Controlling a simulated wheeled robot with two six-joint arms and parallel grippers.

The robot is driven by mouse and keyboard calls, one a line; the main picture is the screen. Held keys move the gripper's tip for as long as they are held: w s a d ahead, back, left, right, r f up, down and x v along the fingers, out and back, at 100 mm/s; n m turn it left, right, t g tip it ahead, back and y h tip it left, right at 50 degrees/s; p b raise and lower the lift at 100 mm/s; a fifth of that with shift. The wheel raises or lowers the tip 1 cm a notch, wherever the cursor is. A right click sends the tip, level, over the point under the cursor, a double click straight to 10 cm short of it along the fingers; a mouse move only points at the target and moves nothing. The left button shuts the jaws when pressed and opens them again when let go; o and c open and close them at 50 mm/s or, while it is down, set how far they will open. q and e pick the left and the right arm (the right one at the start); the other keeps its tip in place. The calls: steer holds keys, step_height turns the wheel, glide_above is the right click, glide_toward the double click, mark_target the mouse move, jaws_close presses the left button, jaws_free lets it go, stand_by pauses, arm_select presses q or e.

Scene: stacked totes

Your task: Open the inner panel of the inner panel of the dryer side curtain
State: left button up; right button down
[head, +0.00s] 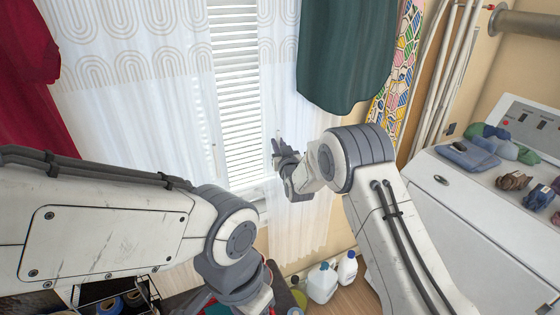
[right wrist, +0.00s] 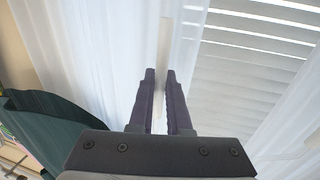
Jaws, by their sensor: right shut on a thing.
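The dryer-side inner panel is a white sheer curtain (head: 305,225) hanging right of the window gap, partly behind the dark green cloth and my right arm. It fills the left of the right wrist view (right wrist: 105,50). My right gripper (head: 277,147) is at this panel's inner edge. In the right wrist view its two fingers (right wrist: 160,77) are close together with a pale vertical strip of the panel between them. The other white sheer panel (head: 135,110), with grey arches, hangs at the left. My left arm crosses the lower left; its fingertips do not show.
White slatted blinds (head: 238,85) show between the panels. A dark green cloth (head: 345,55) hangs right, a red cloth (head: 25,75) left. The white dryer (head: 470,210) stands right with folded cloths on top. Bottles (head: 322,283) stand on the floor below the panel.

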steer(key=w+d+b, duration=0.1)
steer(key=w+d, duration=0.1)
steer(key=d, duration=0.2)
steer(key=w+d+b, duration=0.1)
steer(key=w+d, duration=0.1)
steer(key=d, duration=0.3)
steer(key=w+d+b, duration=0.2)
steer(key=d, duration=0.2)
steer(key=shift+w+d, duration=0.15)
steer(key=shift+w, duration=0.2)
steer(key=c, duration=0.9)
jaws_free()
steer(key=shift+o, duration=0.2)
steer(key=shift+s, duration=0.1)
steer(key=b+v, duration=0.2)
steer(key=v, duration=0.8)
steer(key=shift+b, duration=0.3)
steer(key=shift+s+r, duration=0.1)
steer(key=shift+s, duration=0.1)
